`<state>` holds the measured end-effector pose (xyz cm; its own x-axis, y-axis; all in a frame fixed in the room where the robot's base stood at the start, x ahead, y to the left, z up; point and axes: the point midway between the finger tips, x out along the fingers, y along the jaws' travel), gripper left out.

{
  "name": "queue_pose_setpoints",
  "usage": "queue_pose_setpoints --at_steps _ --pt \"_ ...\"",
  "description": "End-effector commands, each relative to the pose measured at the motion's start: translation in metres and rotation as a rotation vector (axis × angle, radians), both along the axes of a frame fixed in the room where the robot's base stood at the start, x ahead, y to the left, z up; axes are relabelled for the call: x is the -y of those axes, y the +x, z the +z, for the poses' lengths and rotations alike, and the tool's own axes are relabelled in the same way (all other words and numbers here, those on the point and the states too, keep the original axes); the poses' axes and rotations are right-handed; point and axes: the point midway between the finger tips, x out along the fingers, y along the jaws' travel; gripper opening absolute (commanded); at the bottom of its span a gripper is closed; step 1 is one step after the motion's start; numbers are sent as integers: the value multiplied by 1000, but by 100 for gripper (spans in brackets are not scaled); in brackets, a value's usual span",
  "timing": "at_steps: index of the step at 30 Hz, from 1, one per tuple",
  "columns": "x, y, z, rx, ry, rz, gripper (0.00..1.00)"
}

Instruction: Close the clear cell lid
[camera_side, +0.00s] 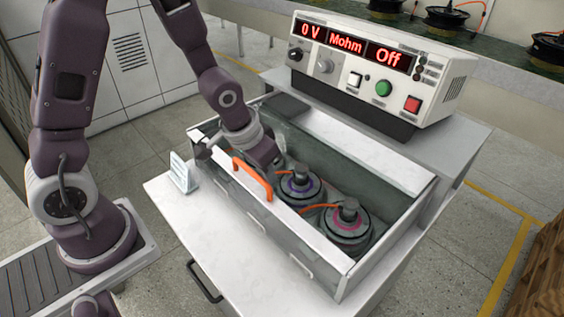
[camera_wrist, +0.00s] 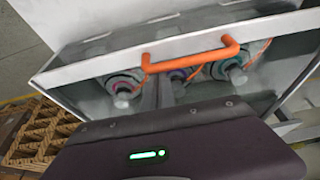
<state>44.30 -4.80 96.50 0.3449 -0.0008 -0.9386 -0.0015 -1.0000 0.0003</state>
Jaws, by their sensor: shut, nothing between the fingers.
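The clear lid (camera_side: 225,160) is a see-through panel with a white edge strip along the front of the white-framed cell. I cannot tell for certain at what angle it sits. Its orange handle (camera_side: 252,178) is near the front edge and also spans the middle of the wrist view (camera_wrist: 190,56). My gripper (camera_side: 272,160) is shut and empty, just behind the handle on the motor side. In the wrist view its grey fingers (camera_wrist: 160,92) point toward the handle; contact is unclear. Hub motors (camera_side: 298,187) (camera_side: 345,221) stand inside the cell; the wrist view shows three.
A tester (camera_side: 372,70) reading "0 V", "Mohm" and "Off" stands behind the cell. A small sign (camera_side: 183,172) stands on the white bench (camera_side: 215,225) at the cell's left. A wicker-like crate (camera_wrist: 38,130) is on the floor. The bench front is clear.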

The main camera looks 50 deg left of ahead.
Motion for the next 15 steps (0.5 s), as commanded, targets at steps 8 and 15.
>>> queue_pose_setpoints --at_steps 8,15 --pt "0 -8 -1 -6 0 -1 0" --pt "0 -10 -1 -12 2 -2 0"
